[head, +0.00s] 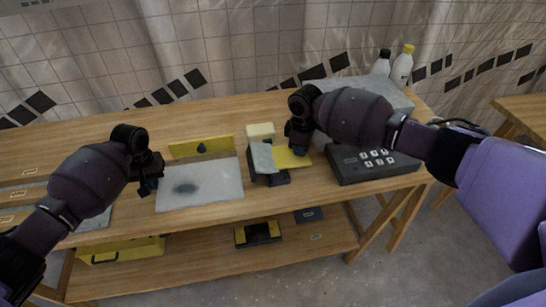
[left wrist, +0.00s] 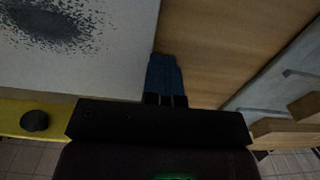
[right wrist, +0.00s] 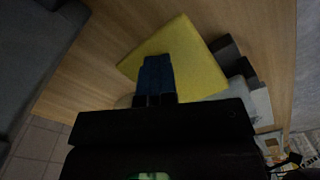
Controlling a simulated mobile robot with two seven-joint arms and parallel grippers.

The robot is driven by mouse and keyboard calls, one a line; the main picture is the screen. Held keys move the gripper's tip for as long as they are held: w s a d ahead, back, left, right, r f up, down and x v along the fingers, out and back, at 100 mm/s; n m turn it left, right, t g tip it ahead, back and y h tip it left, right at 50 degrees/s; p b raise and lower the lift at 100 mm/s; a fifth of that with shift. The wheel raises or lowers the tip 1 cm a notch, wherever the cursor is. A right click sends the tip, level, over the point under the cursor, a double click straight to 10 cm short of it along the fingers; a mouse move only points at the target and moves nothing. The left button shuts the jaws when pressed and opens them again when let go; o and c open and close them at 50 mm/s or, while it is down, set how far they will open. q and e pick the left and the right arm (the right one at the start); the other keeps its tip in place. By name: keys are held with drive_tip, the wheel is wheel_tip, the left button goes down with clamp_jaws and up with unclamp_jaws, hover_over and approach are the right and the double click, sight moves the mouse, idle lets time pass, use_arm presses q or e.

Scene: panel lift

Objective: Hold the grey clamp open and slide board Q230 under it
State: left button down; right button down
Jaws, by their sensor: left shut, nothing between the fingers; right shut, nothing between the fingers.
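The grey clamp (head: 262,158) stands on the bench right of centre, with a tilted grey plate and dark parts at its base. It also shows at the right of the right wrist view (right wrist: 258,104). A yellow board (head: 291,160) lies against its right side; I cannot tell whether its edge is under the clamp. No Q230 label is readable. My right gripper (head: 299,150) is shut and empty, its blue fingertips over the yellow board (right wrist: 190,45). My left gripper (head: 148,188) is shut and empty, by the left edge of a grey speckled sheet (head: 205,178).
A yellow bar (head: 190,149) with a dark knob stands behind the sheet. A cream block (head: 260,131) is behind the clamp. A dark keypad box (head: 355,171) stands to the right, with bottles (head: 402,68) behind. Wooden bench (head: 232,207) is bare in front of the sheet.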

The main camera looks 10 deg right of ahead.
sight(166, 183)
use_arm(q)
drive_tip(key=shift+d+f, duration=0.1)
drive_tip(key=shift+d, duration=3.35)
use_arm(e)
drive_tip(key=shift+s+f, duration=0.2)
drive_tip(key=shift+f, duration=0.2)
use_arm(q)
drive_tip(key=shift+a, duration=1.75)
drive_tip(key=shift+r, duration=4)
use_arm(e)
drive_tip(key=shift+w+r, duration=0.1)
drive_tip(key=shift+r, duration=0.3)
drive_tip(key=shift+w+r, duration=0.1)
drive_tip(key=shift+r, duration=1.15)
wheel_tip(166, 183, up, 6)
drive_tip(key=shift+r, duration=0.2)
